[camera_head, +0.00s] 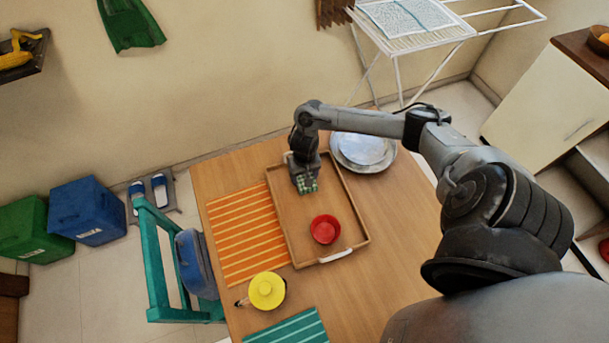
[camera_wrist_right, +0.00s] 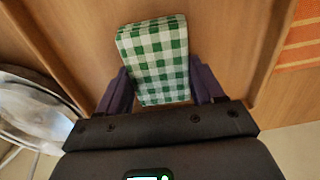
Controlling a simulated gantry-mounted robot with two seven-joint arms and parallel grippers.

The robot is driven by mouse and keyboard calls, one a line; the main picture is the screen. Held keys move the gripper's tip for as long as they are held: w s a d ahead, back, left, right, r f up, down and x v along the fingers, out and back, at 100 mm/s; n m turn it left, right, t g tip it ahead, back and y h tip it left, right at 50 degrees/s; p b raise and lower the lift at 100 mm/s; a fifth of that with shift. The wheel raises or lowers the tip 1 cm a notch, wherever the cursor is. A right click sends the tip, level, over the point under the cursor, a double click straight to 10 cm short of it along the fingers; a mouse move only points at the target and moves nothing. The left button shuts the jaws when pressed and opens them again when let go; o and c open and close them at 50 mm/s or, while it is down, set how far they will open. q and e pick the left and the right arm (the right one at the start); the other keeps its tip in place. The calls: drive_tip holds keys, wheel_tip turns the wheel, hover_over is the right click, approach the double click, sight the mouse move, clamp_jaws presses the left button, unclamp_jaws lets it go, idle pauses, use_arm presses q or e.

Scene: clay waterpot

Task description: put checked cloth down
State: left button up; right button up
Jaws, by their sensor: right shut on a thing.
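The green-and-white checked cloth (camera_wrist_right: 155,55) is a folded pad between the two fingers of my right gripper (camera_wrist_right: 160,88) in the right wrist view. My right gripper shows in the head view (camera_head: 304,184), pointing down over the back part of the wooden tray (camera_head: 283,222). A small green patch of the cloth shows at its tips there. The gripper is shut on the cloth. I cannot tell whether the cloth touches the tray floor. My left gripper is not in view.
A red bowl (camera_head: 325,229) stands in the tray's front part. Plates (camera_head: 364,151) are right of the tray, an orange striped mat (camera_head: 245,235) left. A yellow pot (camera_head: 267,290) and a teal mat (camera_head: 292,329) lie in front. The tray's middle is clear.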

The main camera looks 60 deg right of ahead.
drive_tip(key=o, duration=1)
drive_tip(key=shift+f, duration=0.1)
